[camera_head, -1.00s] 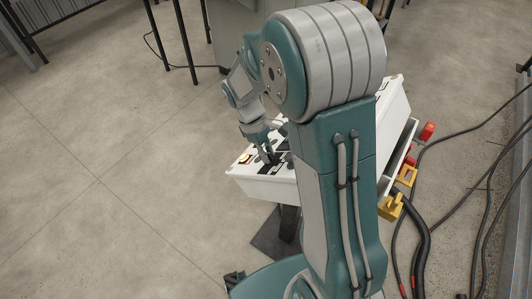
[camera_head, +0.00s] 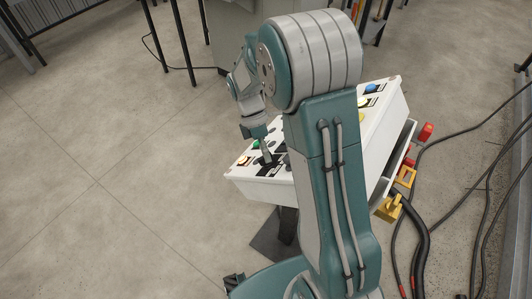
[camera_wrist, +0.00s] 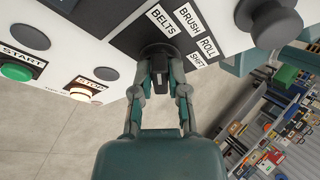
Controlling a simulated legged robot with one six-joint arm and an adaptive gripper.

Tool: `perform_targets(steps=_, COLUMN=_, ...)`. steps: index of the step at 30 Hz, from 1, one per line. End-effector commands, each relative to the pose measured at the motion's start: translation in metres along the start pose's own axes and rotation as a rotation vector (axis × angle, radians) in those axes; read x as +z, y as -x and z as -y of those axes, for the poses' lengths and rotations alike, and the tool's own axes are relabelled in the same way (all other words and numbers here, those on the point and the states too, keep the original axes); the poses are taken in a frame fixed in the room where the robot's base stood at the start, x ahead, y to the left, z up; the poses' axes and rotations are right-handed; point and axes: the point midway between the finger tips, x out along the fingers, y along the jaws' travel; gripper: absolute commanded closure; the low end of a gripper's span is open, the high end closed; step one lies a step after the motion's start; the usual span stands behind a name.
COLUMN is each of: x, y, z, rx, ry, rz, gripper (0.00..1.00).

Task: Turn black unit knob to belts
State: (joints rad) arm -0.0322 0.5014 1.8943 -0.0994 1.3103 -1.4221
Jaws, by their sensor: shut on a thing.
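The black unit knob (camera_wrist: 160,78) sits on a dark plate of the white control panel in the wrist view. White labels reading BELTS (camera_wrist: 163,22), BRUSH (camera_wrist: 188,17), ROLL (camera_wrist: 208,47) and SHIFT (camera_wrist: 197,60) stand beyond it and to its right. My gripper (camera_wrist: 163,66) has its two green fingers on either side of the knob's grip and is shut on it. The fingers partly hide the knob. In the head view my gripper (camera_head: 266,154) reaches down to the near left part of the panel (camera_head: 265,188); the knob is hard to make out there.
A green START button (camera_wrist: 17,72) and a lit button (camera_wrist: 82,92) lie left of my gripper. Another dark round knob (camera_wrist: 272,22) stands at the right. Black cables (camera_head: 452,140) lie on the floor right of the panel. The floor at left is clear.

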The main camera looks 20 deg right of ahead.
Motion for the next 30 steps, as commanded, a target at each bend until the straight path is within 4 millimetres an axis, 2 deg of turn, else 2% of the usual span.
perform_targets(steps=1, x=-0.0018, y=-0.0068, z=0.0018, rx=-0.024, ry=0.021, rz=-0.002, gripper=1.0)
perform_targets(steps=9, x=-0.0019, y=-0.0067, z=0.0019, rx=-0.045, ry=0.091, rz=-0.002, gripper=1.0)
perform_targets(steps=23, x=-0.0022, y=-0.0066, z=0.002, rx=-0.049, ry=0.103, rz=-0.003, gripper=1.0)
perform_targets(steps=24, x=-0.0023, y=-0.0066, z=0.002, rx=-0.049, ry=0.102, rz=-0.003, gripper=0.67)
perform_targets(steps=25, x=-0.0023, y=-0.0066, z=0.002, rx=-0.049, ry=0.102, rz=-0.003, gripper=0.53)
perform_targets(steps=26, x=-0.0022, y=-0.0066, z=0.002, rx=-0.048, ry=0.102, rz=-0.003, gripper=0.46)
perform_targets(steps=30, x=-0.0018, y=-0.006, z=0.0017, rx=-0.047, ry=0.102, rz=-0.002, gripper=0.46)
